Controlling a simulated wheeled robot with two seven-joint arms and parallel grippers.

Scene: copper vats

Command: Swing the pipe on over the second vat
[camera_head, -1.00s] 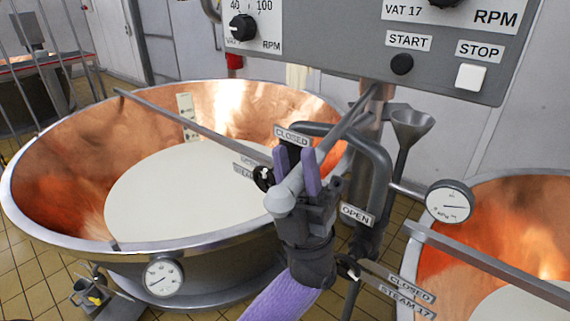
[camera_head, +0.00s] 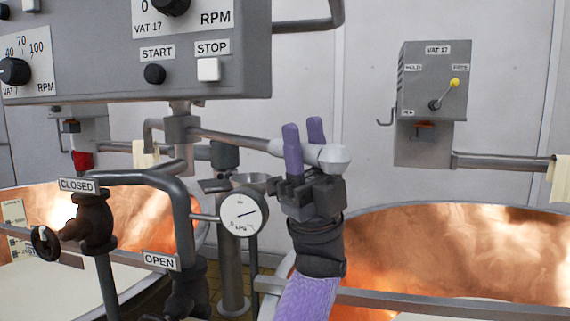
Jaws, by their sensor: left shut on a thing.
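The grey swing pipe (camera_head: 235,139) runs right from a bracket on the post under the control box. It ends in a thicker pale nozzle (camera_head: 336,158). My left gripper (camera_head: 304,148), with purple fingers, is shut around the pipe just behind this end. The right-hand copper vat (camera_head: 460,245) stands beyond and to the right of my gripper. The pipe's end shows above that vat's left rim; I cannot tell whether it is over the opening. The left copper vat (camera_head: 158,215) is partly hidden behind valves and pipework. My right gripper is not in view.
The control box (camera_head: 110,75) overhangs the pipe at upper left. A wall box (camera_head: 433,85) hangs above the right vat.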

